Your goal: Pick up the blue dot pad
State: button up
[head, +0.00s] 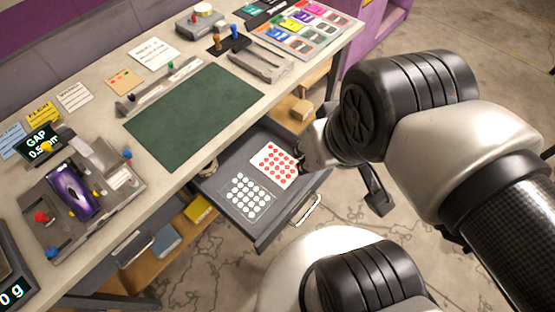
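An open grey drawer (260,233) holds two dot pads side by side. One is a white sheet with red dots (275,165); the other is a greyish sheet with white dots (247,195). I cannot make out a pad with blue dots. My gripper (374,192) is right of the drawer, mostly hidden behind my arm's wrist. One dark finger part shows there, above the floor. Its opening, and whether it holds anything, cannot be seen. My wrist covers the drawer's far right corner.
The workbench above carries a green mat (195,115), a purple slot car (78,190) on a fixture, and a tray of coloured cards (303,28). A drawer handle (308,209) sticks out in front. Open shelves with boxes lie below. Floor right of the drawer is clear.

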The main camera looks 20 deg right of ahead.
aim_at(234, 27)
jog(key=i+l+u, duration=0.2)
jog(key=l+u, duration=0.15)
jog(key=l, duration=0.4)
jog(key=l+u, duration=0.35)
jog(key=l, duration=0.45)
jog(key=l+u, duration=0.4)
jog(key=l, duration=0.4)
jog(key=i+l+u, duration=0.15)
jog(key=i, duration=0.3)
jog(key=i+l+u, duration=0.1)
jog(key=i, duration=0.35)
jog(key=i+l+u, duration=0.15)
jog(key=i+l, duration=0.15)
jog(key=i, duration=0.15)
